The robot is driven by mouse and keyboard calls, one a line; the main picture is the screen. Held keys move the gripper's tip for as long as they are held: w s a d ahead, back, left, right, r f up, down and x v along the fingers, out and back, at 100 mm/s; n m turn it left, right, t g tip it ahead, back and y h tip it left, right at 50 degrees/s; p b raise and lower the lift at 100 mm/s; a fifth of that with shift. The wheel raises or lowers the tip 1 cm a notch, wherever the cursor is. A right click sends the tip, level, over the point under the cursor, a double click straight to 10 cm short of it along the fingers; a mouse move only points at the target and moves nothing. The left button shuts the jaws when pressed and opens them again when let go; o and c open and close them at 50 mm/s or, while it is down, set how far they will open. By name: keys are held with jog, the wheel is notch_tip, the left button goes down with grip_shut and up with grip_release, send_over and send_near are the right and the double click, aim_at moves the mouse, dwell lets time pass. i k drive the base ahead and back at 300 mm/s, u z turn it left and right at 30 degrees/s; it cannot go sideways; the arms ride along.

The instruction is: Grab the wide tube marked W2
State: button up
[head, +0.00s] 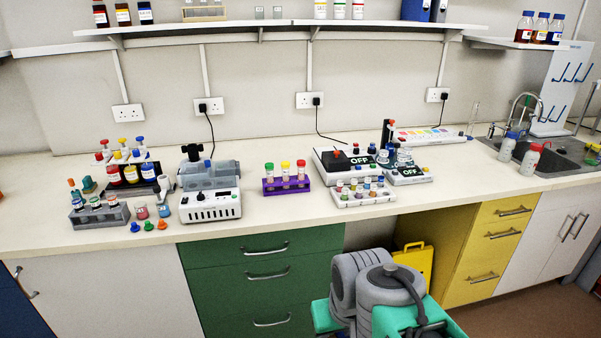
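A purple rack (286,186) stands on the white bench near the middle and holds three wide capped tubes upright. One tube has a green cap (269,167), one a yellow cap (285,166) and one a red cap (301,164). Their labels are too small to read, so I cannot tell which is W2. My gripper is not in view; only grey and teal parts of my own arm or body show at the bottom, below the bench edge.
A grey rack (99,217) and bottles fill the left. Bench in front of the purple rack is clear.

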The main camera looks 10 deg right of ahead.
aim_at(269, 174)
jog(key=z, duration=0.05)
jog(key=k, duration=0.35)
jog(key=z, duration=0.35)
jog(key=i, duration=1)
jog(key=u, duration=1.5)
jog(key=i, duration=0.75)
jog(key=u, duration=0.05)
